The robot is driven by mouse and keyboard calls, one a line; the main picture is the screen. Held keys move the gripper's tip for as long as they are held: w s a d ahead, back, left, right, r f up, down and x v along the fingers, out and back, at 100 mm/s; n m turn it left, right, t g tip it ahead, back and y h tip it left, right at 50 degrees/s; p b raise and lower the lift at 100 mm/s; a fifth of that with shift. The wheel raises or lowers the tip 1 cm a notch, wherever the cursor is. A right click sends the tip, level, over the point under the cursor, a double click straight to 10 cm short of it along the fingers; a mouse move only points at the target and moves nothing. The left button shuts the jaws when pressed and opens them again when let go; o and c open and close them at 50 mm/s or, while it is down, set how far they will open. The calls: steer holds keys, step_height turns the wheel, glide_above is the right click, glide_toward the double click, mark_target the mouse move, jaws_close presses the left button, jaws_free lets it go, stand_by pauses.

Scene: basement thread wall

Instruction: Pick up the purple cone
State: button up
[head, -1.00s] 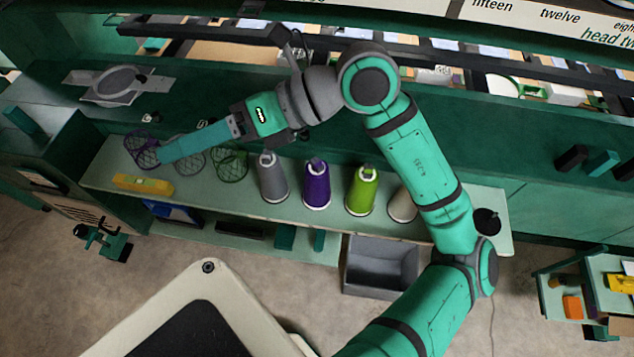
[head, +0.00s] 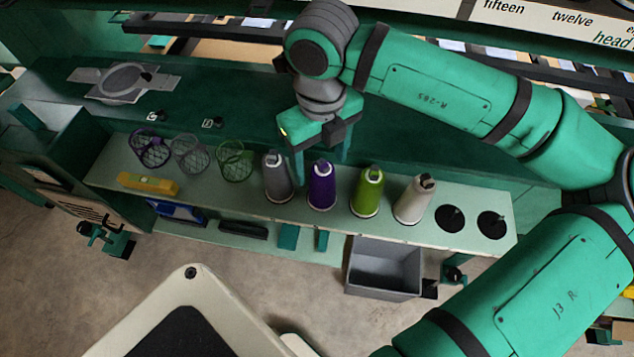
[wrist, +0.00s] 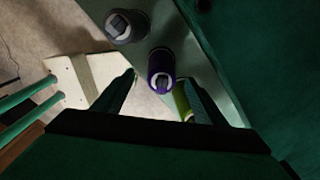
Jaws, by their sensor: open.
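The purple cone (head: 321,186) stands upright on the shelf in the head view, between a grey cone (head: 277,178) and a green cone (head: 367,192). My gripper (head: 321,170) points down just above and behind the purple cone, its fingers open. In the wrist view the purple cone (wrist: 161,70) shows from above, ahead of and between the two open fingertips (wrist: 160,82). The grey cone (wrist: 127,27) is at the upper left there. The green cone (wrist: 183,100) is partly hidden by the right finger. The gripper holds nothing.
A white cone (head: 414,199) stands right of the green cone, then two empty black discs (head: 450,218). Wire baskets (head: 235,160) and a yellow tool (head: 148,184) are at the left of the shelf (head: 205,193). A grey bin (head: 384,268) sits below.

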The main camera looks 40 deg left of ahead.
mark_target(323, 185)
step_height(323, 185, down, 4)
steer(key=shift+f, duration=0.1)
steer(key=shift+w+d+f, duration=0.1)
steer(key=shift+d+f, duration=0.05)
steer(key=shift+f, duration=1.2)
steer(key=shift+d+f, duration=0.1)
steer(key=shift+f, duration=1.2)
steer(key=c, duration=1.3)
steer(key=shift+r, duration=0.1)
